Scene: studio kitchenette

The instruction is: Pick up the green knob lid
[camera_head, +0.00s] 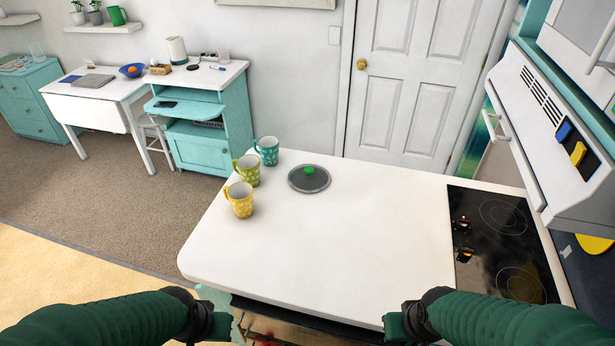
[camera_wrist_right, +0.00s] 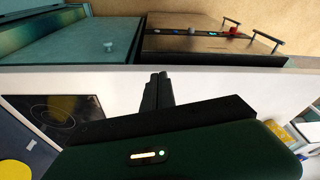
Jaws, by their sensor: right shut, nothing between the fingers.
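The lid (camera_head: 296,181) is a round grey disc with a green knob on top. It lies flat near the far edge of the white counter (camera_head: 350,230), to the right of the mugs. My left gripper (camera_head: 222,326) is low in the head view by the counter's near edge, and its fingers cannot be made out. My right gripper (camera_head: 392,326) is also low by the near edge, well short of the lid. The right wrist view shows its fingers (camera_wrist_right: 158,90) together and empty. The lid is not seen in that view.
Teal (camera_head: 267,151), green (camera_head: 246,170) and yellow (camera_head: 239,200) mugs stand left of the lid. A black cooktop (camera_head: 503,240) is set in the counter's right side, below a white range hood (camera_head: 560,120). The counter between my grippers and the lid is clear.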

